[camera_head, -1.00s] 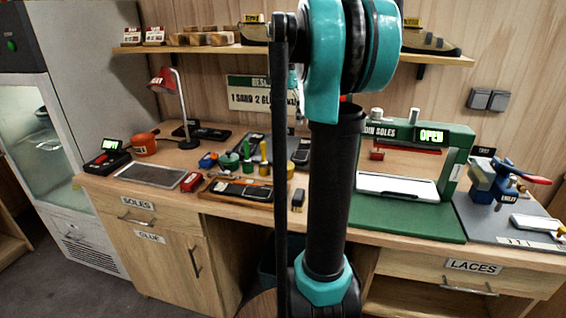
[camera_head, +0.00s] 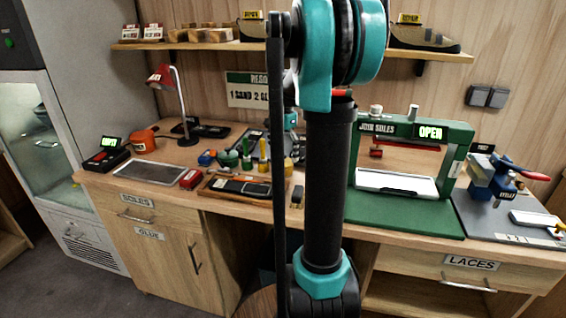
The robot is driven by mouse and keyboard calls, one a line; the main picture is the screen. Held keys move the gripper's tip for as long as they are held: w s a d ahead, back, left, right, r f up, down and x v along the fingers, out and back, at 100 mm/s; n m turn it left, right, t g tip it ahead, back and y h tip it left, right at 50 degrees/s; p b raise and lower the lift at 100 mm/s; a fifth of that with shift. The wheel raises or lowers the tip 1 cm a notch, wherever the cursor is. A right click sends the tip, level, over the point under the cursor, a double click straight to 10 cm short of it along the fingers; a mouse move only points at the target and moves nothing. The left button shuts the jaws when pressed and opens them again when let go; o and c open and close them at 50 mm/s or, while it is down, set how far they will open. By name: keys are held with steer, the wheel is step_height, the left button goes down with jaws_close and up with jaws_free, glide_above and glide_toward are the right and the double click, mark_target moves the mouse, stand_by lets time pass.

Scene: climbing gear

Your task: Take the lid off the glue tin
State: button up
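A teal and grey part of my arm's far end shows partly behind the links, above the bench. My gripper's fingers are hidden, so their state does not show.
A shelf (camera_head: 200,45) runs above.

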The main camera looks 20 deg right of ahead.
steer(key=shift+f, duration=0.9)
steer(key=c, duration=1.1)
